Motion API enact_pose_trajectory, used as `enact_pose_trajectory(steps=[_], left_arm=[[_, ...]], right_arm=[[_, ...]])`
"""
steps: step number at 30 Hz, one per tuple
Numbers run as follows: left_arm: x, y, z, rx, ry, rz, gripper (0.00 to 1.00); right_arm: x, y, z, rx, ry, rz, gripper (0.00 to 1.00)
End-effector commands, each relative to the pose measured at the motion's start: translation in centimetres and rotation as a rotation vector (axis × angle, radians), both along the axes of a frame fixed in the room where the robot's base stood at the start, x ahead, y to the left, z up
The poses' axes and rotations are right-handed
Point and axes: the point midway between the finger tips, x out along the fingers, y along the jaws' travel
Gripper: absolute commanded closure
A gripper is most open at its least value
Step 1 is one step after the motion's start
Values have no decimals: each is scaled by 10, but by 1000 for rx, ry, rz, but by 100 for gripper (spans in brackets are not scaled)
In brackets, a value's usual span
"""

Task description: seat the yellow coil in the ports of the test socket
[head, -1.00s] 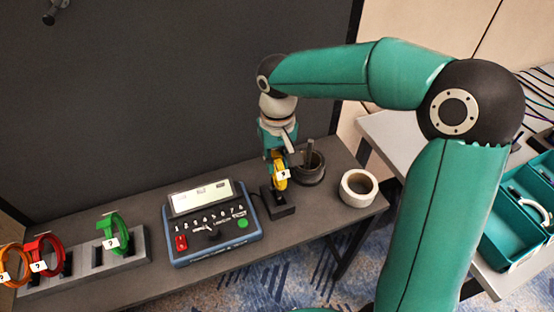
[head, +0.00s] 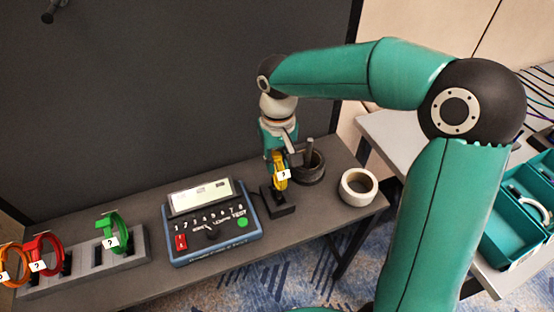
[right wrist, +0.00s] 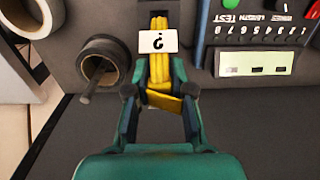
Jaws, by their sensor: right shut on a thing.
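The yellow coil (head: 279,172) carries a white tag with a question mark. My right gripper (head: 282,157) is shut on its upper part and holds it upright over the black test socket (head: 281,208). In the right wrist view the coil (right wrist: 159,72) runs between the two fingers of my right gripper (right wrist: 160,98). The coil's lower end is at the socket; whether its ends are inside the ports or just above them, I cannot tell. My left gripper is not in view.
The blue tester (head: 212,235) stands left of the socket. A dark ring with a post (head: 311,168) and a white roll (head: 358,187) stand to the right. A grey rack (head: 90,266) holds green, red and orange coils at the left. A dark wall (head: 170,80) rises behind.

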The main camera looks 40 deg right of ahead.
Motion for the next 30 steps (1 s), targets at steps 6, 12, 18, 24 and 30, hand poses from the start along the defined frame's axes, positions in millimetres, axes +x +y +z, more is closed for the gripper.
enact_pose_trajectory(steps=[6, 12, 18, 24, 30], left_arm=[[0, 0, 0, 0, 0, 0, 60], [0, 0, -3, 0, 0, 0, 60], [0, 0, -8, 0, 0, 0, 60], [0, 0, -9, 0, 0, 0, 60], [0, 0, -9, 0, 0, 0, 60]], right_arm=[[0, 0, 0, 0, 0, -1, 100], [0, 0, -4, 0, 0, -1, 100], [0, -1, -10, 0, 0, -1, 100], [0, -1, -12, 0, 0, -1, 100], [0, -1, -12, 0, 0, -2, 100]])
